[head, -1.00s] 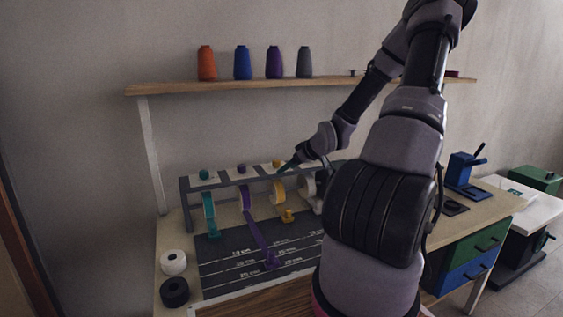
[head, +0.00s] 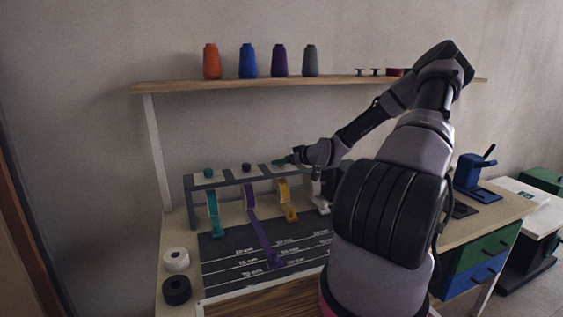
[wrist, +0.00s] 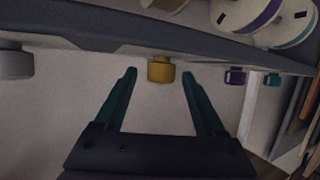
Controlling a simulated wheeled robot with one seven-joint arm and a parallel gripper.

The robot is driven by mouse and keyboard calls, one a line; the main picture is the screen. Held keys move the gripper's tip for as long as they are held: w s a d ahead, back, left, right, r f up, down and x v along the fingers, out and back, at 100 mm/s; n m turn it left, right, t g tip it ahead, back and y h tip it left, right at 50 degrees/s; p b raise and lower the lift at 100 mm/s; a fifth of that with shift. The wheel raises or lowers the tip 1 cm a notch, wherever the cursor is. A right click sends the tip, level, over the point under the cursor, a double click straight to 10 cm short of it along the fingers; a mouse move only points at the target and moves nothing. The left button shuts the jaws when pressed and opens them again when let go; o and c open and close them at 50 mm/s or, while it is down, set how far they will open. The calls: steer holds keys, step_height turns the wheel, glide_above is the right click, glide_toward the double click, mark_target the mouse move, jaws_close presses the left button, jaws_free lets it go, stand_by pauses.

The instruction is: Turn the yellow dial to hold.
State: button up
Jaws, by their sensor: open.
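My gripper (wrist: 159,76) is open, with one teal fingertip on each side of the dial. A gap shows between each finger and the dial, and I cannot tell how deep the fingers reach. The hold mark is not readable in either view.
A teal dial (head: 208,173) and a purple dial (head: 246,168) sit to the left on the rack (head: 189,186). A pale grey dial (wrist: 15,63) is on the other side. Ribbons hang below onto the dark mat (head: 225,250). A shelf (head: 200,86) with thread cones is above.

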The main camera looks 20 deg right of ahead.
steer(key=shift+x, duration=0.75)
jaws_close()
